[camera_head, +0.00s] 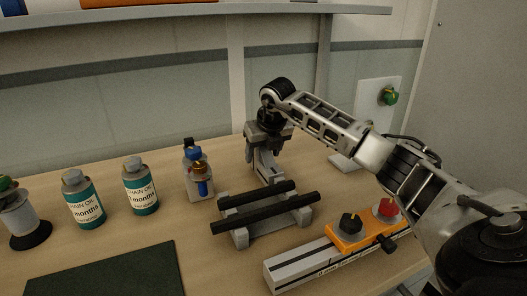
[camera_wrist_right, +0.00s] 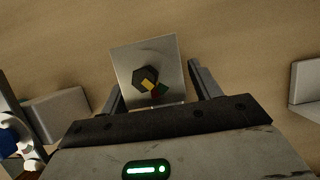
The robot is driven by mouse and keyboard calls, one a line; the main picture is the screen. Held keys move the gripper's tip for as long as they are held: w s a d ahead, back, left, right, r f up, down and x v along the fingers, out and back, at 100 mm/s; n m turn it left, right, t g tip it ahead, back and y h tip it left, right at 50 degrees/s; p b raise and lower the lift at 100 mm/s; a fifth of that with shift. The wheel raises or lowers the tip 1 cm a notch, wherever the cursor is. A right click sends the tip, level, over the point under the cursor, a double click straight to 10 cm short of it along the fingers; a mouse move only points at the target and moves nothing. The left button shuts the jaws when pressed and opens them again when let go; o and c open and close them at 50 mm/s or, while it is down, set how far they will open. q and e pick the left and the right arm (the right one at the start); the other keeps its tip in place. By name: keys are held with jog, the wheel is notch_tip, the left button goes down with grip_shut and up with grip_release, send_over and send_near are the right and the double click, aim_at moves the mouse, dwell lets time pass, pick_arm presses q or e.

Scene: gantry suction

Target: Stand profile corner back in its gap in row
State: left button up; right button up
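The profile corner (camera_head: 266,168) is a light grey, angled metal piece standing on the table behind the two dark bars. In the right wrist view the fingers (camera_wrist_right: 156,88) stand apart on either side of the plate, with a narrow gap at the right finger. My left gripper is out of view.
Blue-topped bottle (camera_head: 203,187) and chain oil bottles (camera_head: 140,187) stand left; a white bracket (camera_head: 371,112) with a green knob stands right. In front are a rack with black bars (camera_head: 262,213) and a rail (camera_head: 300,266) carrying an orange block (camera_head: 365,232). A dark green mat (camera_head: 110,275) lies front left.

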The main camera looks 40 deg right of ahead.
aim_at(270, 165)
jog(key=shift+r, duration=0.1)
jog(key=v, duration=1.2)
